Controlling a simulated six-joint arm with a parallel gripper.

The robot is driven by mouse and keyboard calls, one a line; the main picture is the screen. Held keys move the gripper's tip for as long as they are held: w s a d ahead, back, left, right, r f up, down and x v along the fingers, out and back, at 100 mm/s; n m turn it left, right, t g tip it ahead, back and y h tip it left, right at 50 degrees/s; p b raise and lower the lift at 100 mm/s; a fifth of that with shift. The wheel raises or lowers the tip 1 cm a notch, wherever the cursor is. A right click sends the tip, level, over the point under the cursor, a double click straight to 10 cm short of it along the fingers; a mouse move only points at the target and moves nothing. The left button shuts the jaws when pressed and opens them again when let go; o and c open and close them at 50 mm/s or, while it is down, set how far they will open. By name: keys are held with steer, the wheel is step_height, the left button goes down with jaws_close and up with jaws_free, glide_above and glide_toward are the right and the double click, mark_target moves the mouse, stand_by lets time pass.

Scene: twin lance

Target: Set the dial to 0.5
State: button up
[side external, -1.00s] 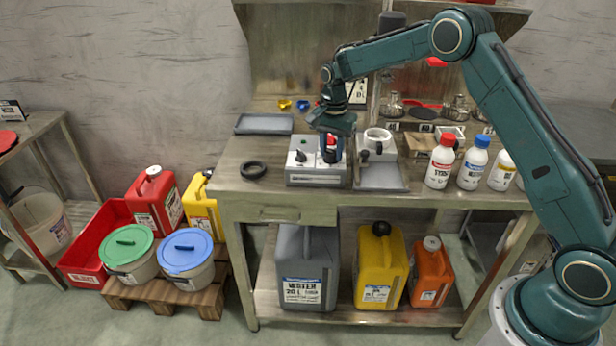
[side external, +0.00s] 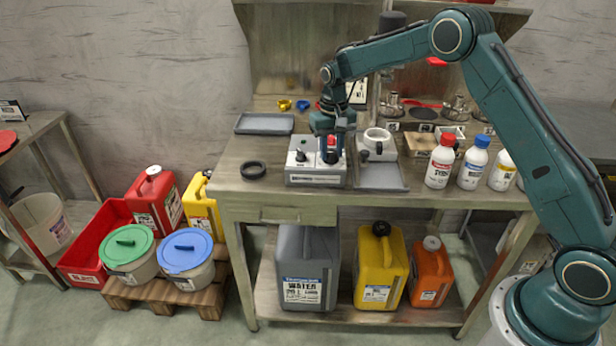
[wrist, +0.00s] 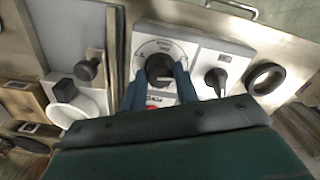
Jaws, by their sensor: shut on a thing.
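The dial (wrist: 158,68) is a round black knob on a white plate with a printed scale, seen in the wrist view. My gripper (wrist: 160,80) has its two blue fingers on either side of the knob and is shut on it. The numbers on the scale are too small to read. A red part (wrist: 152,106) shows partly behind my gripper in the wrist view.
A second black knob (side external: 301,156) stands on the box's left half. A black ring (side external: 253,170) lies left of the box, with a grey tray (side external: 264,124) behind. A white ringed device (side external: 377,141) stands close on the right, then several capped bottles (side external: 440,162).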

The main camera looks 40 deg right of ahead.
mark_target(331, 152)
steer(key=n, duration=0.5)
stand_by(0.5)
steer(key=shift+r, duration=0.1)
steer(key=o, duration=1)
step_height(331, 152, up, 14)
steer(key=shift+f, duration=0.1)
stand_by(0.4)
